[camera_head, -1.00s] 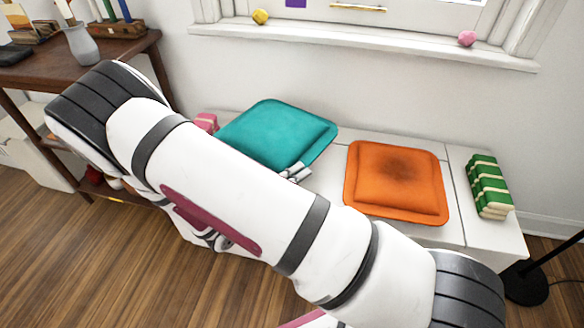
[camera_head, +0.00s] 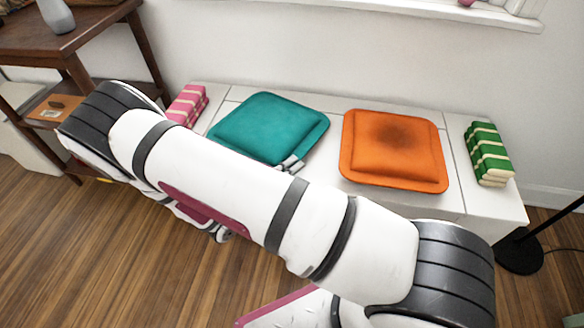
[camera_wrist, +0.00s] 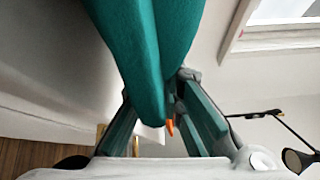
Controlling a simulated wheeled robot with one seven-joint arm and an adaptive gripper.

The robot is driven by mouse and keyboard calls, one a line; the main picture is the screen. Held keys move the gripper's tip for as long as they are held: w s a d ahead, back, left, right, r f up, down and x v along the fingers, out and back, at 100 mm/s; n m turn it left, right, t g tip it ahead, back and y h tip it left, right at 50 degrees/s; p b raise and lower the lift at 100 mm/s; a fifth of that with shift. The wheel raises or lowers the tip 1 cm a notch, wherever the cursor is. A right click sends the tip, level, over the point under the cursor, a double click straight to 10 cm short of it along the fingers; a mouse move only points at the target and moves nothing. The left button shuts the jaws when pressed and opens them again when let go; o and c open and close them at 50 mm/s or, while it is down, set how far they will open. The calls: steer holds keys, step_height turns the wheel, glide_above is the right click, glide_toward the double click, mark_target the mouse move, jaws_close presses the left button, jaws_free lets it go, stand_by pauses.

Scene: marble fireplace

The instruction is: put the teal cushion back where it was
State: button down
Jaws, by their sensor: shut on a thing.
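The teal cushion (camera_head: 266,128) is over the left part of the white bench, looking nearly flat. I cannot tell if its underside touches the bench. My gripper (camera_head: 291,165) is shut on its near right edge. In the wrist view the teal cushion (camera_wrist: 150,40) runs between the fingers of my gripper (camera_wrist: 155,88) and fills the upper middle. The rest of my gripper is hidden behind my arm in the head view.
An orange cushion (camera_head: 394,148) lies on the white bench (camera_head: 455,165), right of the teal one. Pink-striped books (camera_head: 188,104) are at the left end, green-striped books (camera_head: 488,153) at the right. A brown side table (camera_head: 98,30) stands left. A dark stand (camera_head: 519,252) is right.

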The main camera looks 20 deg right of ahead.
steer(key=c, duration=1.7)
jaws_free()
steer(key=shift+s+a, duration=0.1)
steer(key=shift+a, duration=0.2)
steer(key=p+v, duration=0.2)
steer(key=v, duration=0.9)
steer(key=shift+a, duration=0.2)
